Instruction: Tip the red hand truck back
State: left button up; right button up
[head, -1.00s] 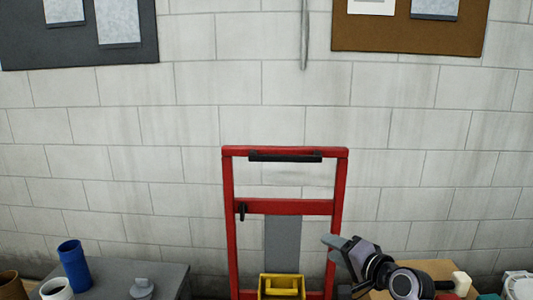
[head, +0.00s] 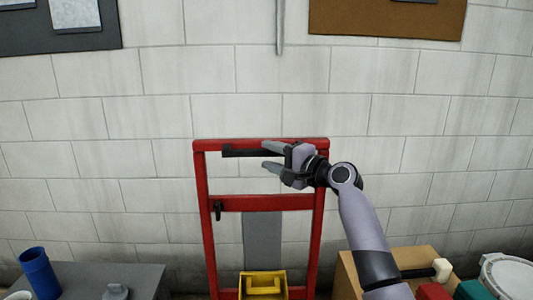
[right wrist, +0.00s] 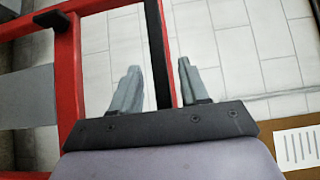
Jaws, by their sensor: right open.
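The red hand truck (head: 203,180) stands upright against the block wall. My right gripper (head: 266,156) is open at the right part of the grip bar. In the right wrist view the red frame (right wrist: 70,85) fills the left side. There the black bar (right wrist: 155,45) passes between the two open fingers of my right gripper (right wrist: 157,68); I cannot tell if they touch it. My left gripper is out of view.
A yellow bin (head: 263,290) sits low at the hand truck's front. A grey table (head: 135,275) with a blue cup (head: 38,272) is at left. A cardboard box (head: 345,270) is at right.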

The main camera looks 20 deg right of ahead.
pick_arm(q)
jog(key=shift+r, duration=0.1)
pick_arm(e)
jog(key=shift+x, duration=0.9)
